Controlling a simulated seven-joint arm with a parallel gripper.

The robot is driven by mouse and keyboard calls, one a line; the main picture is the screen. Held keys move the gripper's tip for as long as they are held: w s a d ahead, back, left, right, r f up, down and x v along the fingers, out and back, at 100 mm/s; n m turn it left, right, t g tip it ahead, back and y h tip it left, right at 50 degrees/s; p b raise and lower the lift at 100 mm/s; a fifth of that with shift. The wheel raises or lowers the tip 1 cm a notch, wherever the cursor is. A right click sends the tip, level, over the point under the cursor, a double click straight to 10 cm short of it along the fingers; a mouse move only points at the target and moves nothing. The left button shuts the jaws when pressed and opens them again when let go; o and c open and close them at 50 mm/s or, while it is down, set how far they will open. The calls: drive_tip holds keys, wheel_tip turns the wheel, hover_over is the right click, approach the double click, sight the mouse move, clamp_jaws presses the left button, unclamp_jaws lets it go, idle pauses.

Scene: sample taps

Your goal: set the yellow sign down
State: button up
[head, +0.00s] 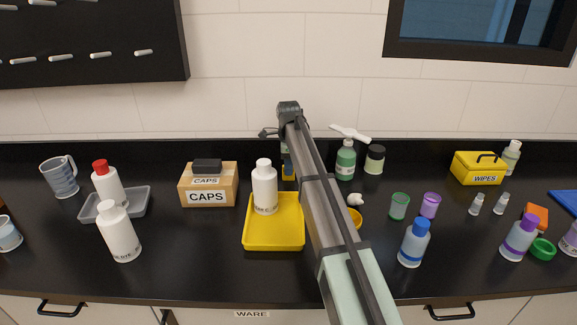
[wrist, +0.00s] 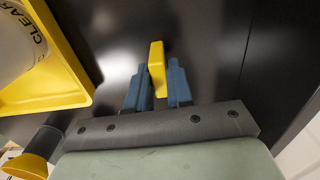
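The yellow sign (wrist: 157,68) shows in the wrist view as a small upright yellow block between the two blue fingers of my gripper (wrist: 158,88). The fingers look closed on its sides. In the head view my gripper (head: 287,158) is mostly hidden behind my arm, just beyond the yellow tray's back right corner. A bit of yellow, likely the sign (head: 288,172), shows below it. I cannot tell whether the sign's lower edge touches the black bench.
The yellow tray (head: 272,244) holds a white bottle (head: 264,188); its rim is near the fingers in the wrist view (wrist: 72,55). A caps box (head: 208,188) stands left. A green bottle (head: 346,160) and dark-lidded jar (head: 374,160) stand right. Bare bench surrounds the fingers.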

drive_tip(key=o, duration=0.4)
wheel_tip(320, 180, up, 12)
drive_tip(key=shift+r, duration=0.15)
idle(0.5)
